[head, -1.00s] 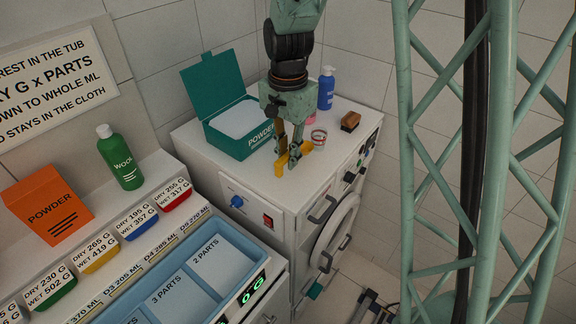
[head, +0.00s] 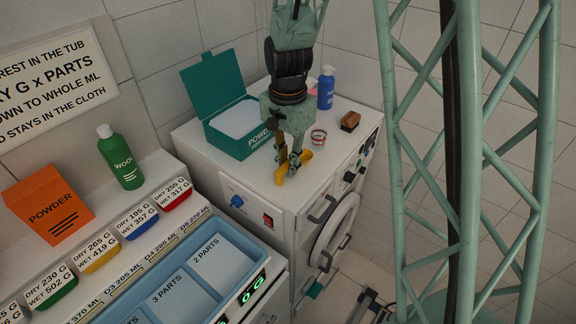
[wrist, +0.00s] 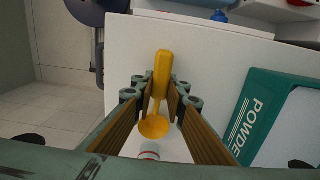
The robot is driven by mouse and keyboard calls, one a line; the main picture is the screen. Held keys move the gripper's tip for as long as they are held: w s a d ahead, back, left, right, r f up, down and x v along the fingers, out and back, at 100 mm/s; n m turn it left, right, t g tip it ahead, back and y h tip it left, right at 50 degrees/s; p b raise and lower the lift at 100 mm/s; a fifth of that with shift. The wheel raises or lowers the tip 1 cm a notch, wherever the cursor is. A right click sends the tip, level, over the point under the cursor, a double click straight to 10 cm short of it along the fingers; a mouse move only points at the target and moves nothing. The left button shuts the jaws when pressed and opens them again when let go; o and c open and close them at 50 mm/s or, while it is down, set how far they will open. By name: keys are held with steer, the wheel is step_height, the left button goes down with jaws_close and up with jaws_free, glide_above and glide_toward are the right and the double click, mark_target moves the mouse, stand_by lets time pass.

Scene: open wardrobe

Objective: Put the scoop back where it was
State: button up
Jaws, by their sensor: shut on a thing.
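The yellow scoop (head: 281,175) is on or just above the white top of the machine, near its front left edge; I cannot tell if it touches. In the wrist view the scoop (wrist: 161,72) has its handle between the fingertips and its round bowl toward the bottom of the picture. My gripper (head: 290,164) points down and is shut on the scoop; its fingers also show in the wrist view (wrist: 161,92). The teal powder tub (head: 228,141), lid up and full of white powder, stands to the left of my gripper.
A red and white can (head: 318,138), a brown brush (head: 350,121) and a blue bottle (head: 326,88) stand on the machine top (head: 262,187). An orange powder box (head: 47,204), a green bottle (head: 121,158) and several labelled tubs are on the left counter.

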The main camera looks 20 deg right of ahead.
steer(key=shift+f, duration=0.1)
steer(key=shift+o, duration=1.1)
steer(key=shift+f, duration=0.1)
steer(key=o, duration=0.5)
steer(key=shift+c, duration=0.2)
steer(key=shift+r, duration=0.25)
step_height(320, 180, up, 12)
stand_by(0.3)
